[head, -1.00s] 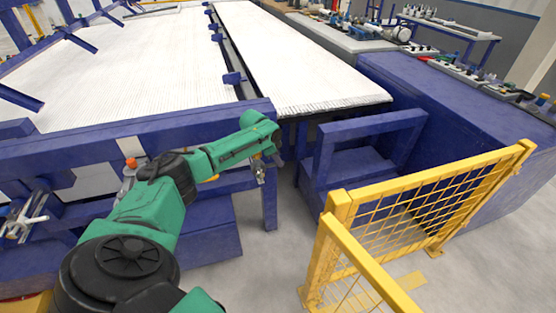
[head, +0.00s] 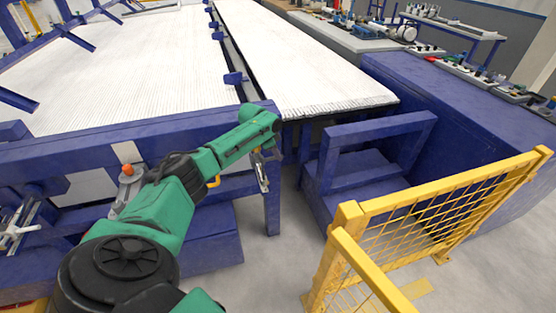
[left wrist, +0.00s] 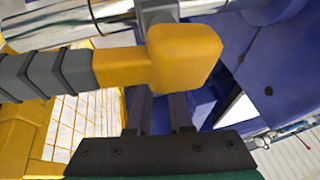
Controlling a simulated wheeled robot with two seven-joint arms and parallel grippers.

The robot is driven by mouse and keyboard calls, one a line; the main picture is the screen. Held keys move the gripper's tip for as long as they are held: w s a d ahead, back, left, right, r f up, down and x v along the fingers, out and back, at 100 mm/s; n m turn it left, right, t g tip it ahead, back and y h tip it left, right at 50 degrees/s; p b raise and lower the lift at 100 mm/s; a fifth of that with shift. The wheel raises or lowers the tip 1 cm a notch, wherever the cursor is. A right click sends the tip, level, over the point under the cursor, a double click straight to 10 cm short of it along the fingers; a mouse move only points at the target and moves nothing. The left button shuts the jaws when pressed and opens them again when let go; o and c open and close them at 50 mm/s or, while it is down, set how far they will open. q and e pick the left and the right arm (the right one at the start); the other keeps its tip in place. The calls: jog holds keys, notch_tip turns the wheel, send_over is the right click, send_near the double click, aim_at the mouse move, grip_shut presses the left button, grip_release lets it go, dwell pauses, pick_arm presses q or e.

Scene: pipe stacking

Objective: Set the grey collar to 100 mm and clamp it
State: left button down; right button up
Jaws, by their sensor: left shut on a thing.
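My left gripper (head: 263,172) hangs below the end of my green arm, in front of the blue frame in the head view. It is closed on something. In the left wrist view its two dark fingers (left wrist: 162,112) run up under a yellow block (left wrist: 185,58), which hides their tips. The block continues left into a yellow and grey ribbed bar (left wrist: 58,72). A grey piece (left wrist: 158,12) shows just above the block; I cannot tell if it is the grey collar. No scale or 100 mm mark is readable. My right gripper is not in view.
A yellow mesh fence (head: 440,215) stands at the right. A blue frame with a white slatted bed (head: 120,80) fills the left and back. A blue bench (head: 470,130) with small parts runs along the right. Grey floor is open between frame and fence.

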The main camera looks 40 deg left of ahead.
pick_arm(q)
jog(key=shift+s+d, duration=0.4)
jog(key=shift+d, duration=0.2)
jog(key=c, duration=0.8)
grip_release()
jog(key=shift+c, duration=0.2)
jog(key=shift+w+a, duration=0.1)
jog(key=shift+a, duration=0.05)
jog(key=v, duration=1.4)
jog(key=shift+r, duration=0.3)
